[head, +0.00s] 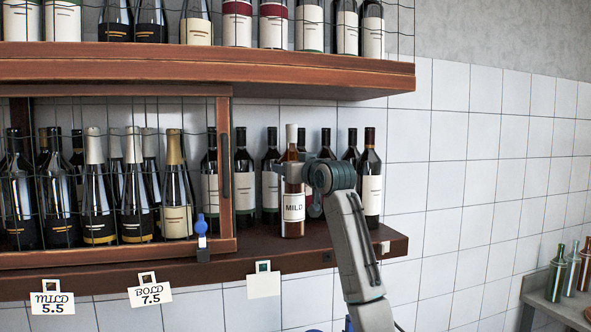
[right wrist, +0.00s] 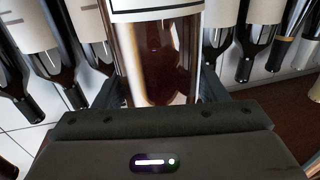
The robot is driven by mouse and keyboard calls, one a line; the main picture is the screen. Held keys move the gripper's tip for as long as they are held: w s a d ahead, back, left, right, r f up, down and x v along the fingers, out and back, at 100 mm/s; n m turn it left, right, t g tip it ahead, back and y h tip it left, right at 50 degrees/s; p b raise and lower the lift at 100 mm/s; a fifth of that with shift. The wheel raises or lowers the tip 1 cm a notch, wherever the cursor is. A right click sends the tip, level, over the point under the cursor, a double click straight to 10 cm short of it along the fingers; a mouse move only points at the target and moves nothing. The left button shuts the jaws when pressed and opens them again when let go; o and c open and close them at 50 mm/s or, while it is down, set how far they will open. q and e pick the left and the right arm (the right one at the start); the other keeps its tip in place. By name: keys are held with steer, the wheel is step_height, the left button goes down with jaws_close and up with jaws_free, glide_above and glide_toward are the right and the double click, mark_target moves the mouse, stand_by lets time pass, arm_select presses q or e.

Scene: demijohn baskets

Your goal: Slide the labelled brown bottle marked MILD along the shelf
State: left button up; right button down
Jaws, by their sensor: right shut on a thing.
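The brown bottle marked MILD (head: 292,206) stands upright near the front of the lower shelf, with a pale cap and a white label. My right gripper (head: 293,172) is shut on its upper body, above the label. In the right wrist view the brown glass of the MILD bottle (right wrist: 163,60) sits between the two dark fingers (right wrist: 165,92), and the white label edge shows at the top. The lower shelf (head: 330,245) runs under it. My left gripper is not in view.
Dark wine bottles (head: 271,185) stand close behind the MILD bottle. A wood-framed wire door (head: 227,170) covers the bottles to the left. A dark-red-capped bottle (head: 370,185) stands to the right, near the shelf's end. Price tags (head: 150,296) hang below the front edge.

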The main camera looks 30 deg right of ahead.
steer(key=w+a, duration=0.2)
steer(key=a, duration=0.8)
steer(key=shift+a, duration=0.15)
stand_by(4.5)
steer(key=shift+r, duration=0.1)
steer(key=shift+c, duration=1)
jaws_free()
steer(key=s+b, duration=0.6)
steer(key=s, duration=0.5)
steer(key=shift+a, duration=0.2)
